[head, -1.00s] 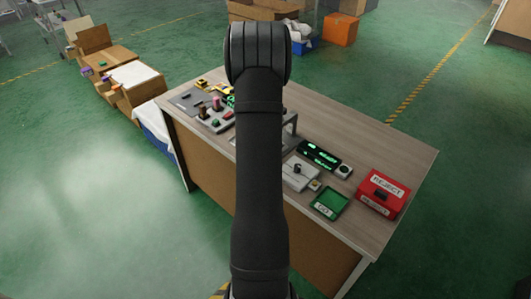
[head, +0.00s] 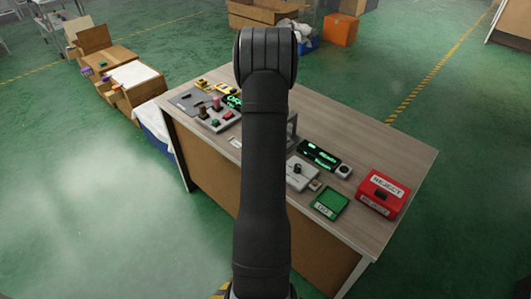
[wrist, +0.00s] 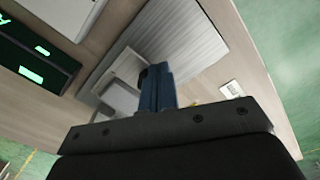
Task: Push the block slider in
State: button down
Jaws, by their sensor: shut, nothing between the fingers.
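My gripper (wrist: 157,88) shows in the wrist view as dark blue fingers pressed together with nothing between them. In the head view my arm hides it. Behind the fingers in the wrist view is a grey fixture with a ridged plate (wrist: 190,38). A smooth grey block (wrist: 121,97) sits left of the fingers and may be the block slider; I cannot tell for certain. I cannot tell whether the fingers touch it. In the head view only part of a grey frame (head: 292,128) shows beside my arm, and the rest is hidden.
Right of my arm are a black panel with green lights (head: 319,155), a pale box with a black knob (head: 297,178), a green tray (head: 345,194) and a red REJECT box (head: 383,188). Left is a grey box with knobs (head: 215,120). The table's (head: 395,150) back right is clear.

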jog(key=shift+s+a, duration=0.3)
notch_tip(320, 180, up, 8)
dwell(1.0)
jog(key=shift+f, duration=4)
